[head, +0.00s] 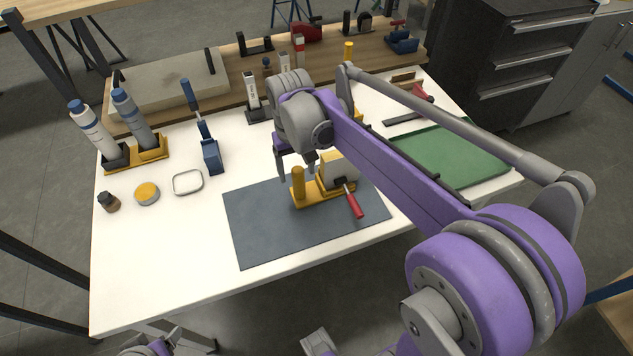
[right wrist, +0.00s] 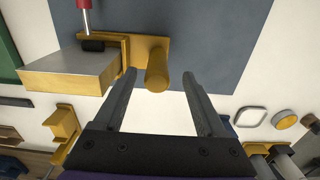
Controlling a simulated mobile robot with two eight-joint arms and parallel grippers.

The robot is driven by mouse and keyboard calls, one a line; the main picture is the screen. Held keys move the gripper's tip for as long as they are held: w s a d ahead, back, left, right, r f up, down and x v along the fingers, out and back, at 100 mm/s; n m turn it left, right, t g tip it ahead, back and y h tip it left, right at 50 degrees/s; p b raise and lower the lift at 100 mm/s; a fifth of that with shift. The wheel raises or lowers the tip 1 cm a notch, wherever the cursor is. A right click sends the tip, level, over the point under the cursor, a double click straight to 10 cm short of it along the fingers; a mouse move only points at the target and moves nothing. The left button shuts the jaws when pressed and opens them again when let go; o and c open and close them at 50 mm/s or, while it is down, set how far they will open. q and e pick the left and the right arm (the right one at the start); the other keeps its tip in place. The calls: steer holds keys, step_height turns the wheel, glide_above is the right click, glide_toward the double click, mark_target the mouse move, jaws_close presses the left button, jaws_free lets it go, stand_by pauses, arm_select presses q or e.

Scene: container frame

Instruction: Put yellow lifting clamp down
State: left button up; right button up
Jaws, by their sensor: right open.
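The yellow lifting clamp (head: 313,193) rests on the dark grey mat (head: 262,225) on the white table. It has a yellow base, an upright round post, a pale block and a red-handled screw. In the right wrist view its yellow post (right wrist: 157,72) shows between and just beyond the fingertips, with gaps on both sides. My right gripper (head: 297,168) is open and empty, close behind the post in the head view; its fingers also show in the right wrist view (right wrist: 159,77).
Two bottles (head: 92,130) in a yellow holder, a blue clamp (head: 210,155), a small tray (head: 188,182) and a tin (head: 147,193) stand to the left. The table's front left is clear. Several tools stand at the back.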

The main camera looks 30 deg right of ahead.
mark_target(299, 183)
steer(key=f, duration=0.7)
steer(key=shift+w+d, duration=0.25)
steer(key=shift+w, duration=0.1)
jaws_close()
stand_by(1.0)
